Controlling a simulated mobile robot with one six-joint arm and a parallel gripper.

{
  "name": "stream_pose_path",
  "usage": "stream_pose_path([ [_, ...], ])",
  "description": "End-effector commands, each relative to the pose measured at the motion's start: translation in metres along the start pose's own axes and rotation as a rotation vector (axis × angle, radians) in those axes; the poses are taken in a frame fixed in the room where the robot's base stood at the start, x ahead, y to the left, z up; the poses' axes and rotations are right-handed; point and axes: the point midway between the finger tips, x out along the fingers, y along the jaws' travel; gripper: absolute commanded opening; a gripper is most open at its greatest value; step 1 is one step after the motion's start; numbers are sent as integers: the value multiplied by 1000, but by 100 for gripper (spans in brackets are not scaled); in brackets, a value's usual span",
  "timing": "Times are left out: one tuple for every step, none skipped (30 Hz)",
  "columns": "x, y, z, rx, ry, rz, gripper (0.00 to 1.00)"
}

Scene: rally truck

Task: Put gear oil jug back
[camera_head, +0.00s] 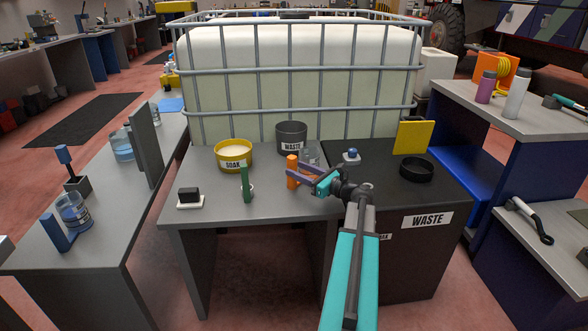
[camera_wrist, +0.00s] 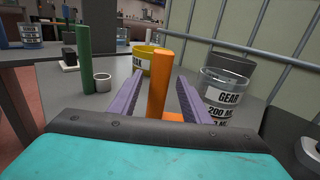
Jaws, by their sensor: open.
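The gear oil jug is a clear cup with a GEAR label (camera_wrist: 226,97), standing on the grey bench; it also shows behind my gripper in the head view (camera_head: 309,152). An upright orange handle (camera_wrist: 160,78) stands beside it, with an orange bar at its foot towards the jug. It also shows in the head view (camera_head: 292,166). My gripper (camera_head: 299,173) is open, its purple fingers on either side of the orange handle. In the wrist view a gap shows between each finger and the handle. The handle's foot is partly hidden by the gripper body.
A yellow SOAK bowl (camera_head: 234,154) and a grey WASTE bin (camera_head: 291,137) stand behind. A green post (camera_head: 246,183) with a small white cup is to the left. Blue-handled jugs (camera_head: 73,213) stand on the left bench. A black WASTE cabinet (camera_head: 425,240) adjoins the right. The bench front is clear.

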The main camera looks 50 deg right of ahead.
Motion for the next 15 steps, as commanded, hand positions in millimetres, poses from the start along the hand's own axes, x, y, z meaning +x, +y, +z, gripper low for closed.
stream_pose_path([
  [-10,0,1,0,0,-3,43],
  [-15,0,1,0,0,-2,43],
  [-21,1,1,0,0,-2,43],
  [-26,1,1,0,0,-3,43],
  [-31,0,1,0,1,-3,43],
  [-37,1,1,1,0,-2,43],
  [-42,1,1,1,1,-2,43],
  [-47,0,1,1,1,-3,43],
  [-53,0,1,1,1,-3,43],
  [-58,1,1,1,1,-2,43],
  [-62,1,1,1,1,-2,43],
  [-67,1,0,1,1,-2,43],
  [-71,0,0,1,1,-2,43],
  [-75,0,0,1,1,-1,43],
  [-78,1,0,1,1,-1,43],
])
